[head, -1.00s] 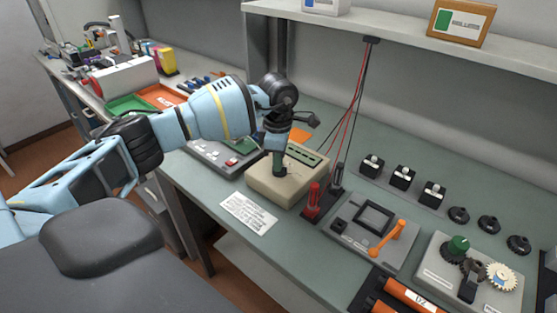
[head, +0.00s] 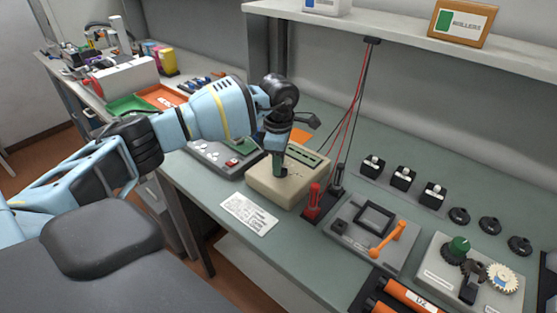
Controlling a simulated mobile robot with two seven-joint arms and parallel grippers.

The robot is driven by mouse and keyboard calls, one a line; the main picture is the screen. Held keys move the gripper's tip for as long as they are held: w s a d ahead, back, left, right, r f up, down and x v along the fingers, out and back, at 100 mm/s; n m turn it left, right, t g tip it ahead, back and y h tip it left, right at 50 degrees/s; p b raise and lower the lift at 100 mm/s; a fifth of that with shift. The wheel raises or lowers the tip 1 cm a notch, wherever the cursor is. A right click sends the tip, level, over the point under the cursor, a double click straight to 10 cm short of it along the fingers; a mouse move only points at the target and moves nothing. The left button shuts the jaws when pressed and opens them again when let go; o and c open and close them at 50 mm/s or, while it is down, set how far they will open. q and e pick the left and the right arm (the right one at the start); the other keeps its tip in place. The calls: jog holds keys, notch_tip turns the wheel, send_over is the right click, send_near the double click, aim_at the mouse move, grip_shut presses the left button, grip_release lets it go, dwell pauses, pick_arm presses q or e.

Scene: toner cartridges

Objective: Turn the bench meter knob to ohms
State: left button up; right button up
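The bench meter (head: 262,188) is a beige box with a dark green display strip (head: 305,155) on its top, standing on the green bench. My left gripper (head: 281,172) points down at the top of the meter, its tip at the knob's place. The knob is hidden by the gripper or too small to make out, so I cannot tell its setting or whether the fingers hold it. My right gripper is not in view.
Red and black probes (head: 314,198) stand just right of the meter, with cables rising to the shelf. A white printed card (head: 248,214) lies in front. A grey panel with an orange lever (head: 388,240) is further right. A grey box with a red button (head: 232,162) is at the left.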

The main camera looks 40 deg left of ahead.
pick_arm(q)
jog(key=shift+r, duration=3.9)
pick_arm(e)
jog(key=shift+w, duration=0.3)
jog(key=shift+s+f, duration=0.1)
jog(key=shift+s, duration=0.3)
